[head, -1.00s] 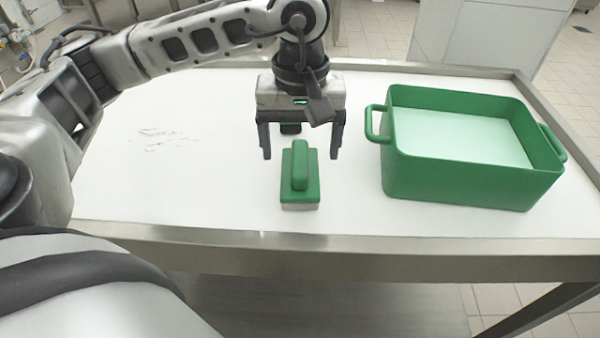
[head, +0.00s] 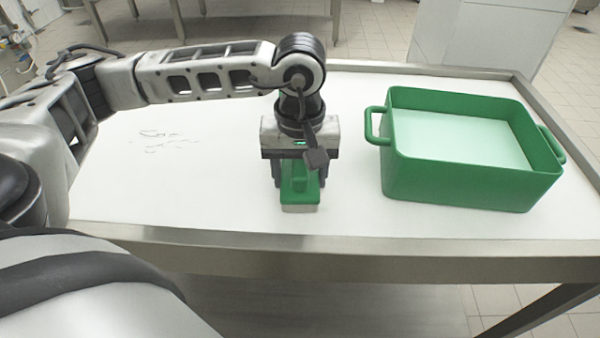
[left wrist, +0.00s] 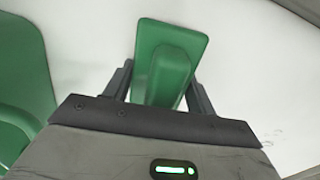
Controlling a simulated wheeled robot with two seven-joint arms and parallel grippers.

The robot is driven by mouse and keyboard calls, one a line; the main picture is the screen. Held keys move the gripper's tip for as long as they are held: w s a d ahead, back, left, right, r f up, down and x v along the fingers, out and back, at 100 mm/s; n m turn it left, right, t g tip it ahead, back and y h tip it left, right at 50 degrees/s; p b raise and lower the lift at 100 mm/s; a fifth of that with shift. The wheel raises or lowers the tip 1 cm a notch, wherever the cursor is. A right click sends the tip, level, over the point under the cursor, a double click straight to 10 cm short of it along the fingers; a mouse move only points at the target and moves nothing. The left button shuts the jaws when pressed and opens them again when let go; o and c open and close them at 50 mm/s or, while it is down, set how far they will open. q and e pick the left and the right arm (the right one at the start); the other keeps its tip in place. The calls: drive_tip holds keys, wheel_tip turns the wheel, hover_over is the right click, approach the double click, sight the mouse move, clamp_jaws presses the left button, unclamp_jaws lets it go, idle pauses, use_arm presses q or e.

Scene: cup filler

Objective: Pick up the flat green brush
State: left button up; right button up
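The flat green brush (head: 300,198) lies on the white table top, its green back and raised handle upward and a pale edge below. It also shows in the left wrist view (left wrist: 172,50). My left gripper (head: 299,180) points down over the brush, one finger on each side of the handle. In the left wrist view the two fingers (left wrist: 160,88) stand apart beside the handle, with small gaps showing. Part of the handle is hidden by the gripper in the head view. My right gripper is not in view.
A green tub (head: 460,180) with side handles and a pale inside stands on the table right of the brush. The table's metal rim (head: 330,243) runs along the front. The table left of the brush is clear apart from faint dark marks (head: 165,140).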

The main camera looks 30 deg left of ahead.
sight(288, 188)
use_arm(q)
drive_tip(key=shift+r, duration=0.1)
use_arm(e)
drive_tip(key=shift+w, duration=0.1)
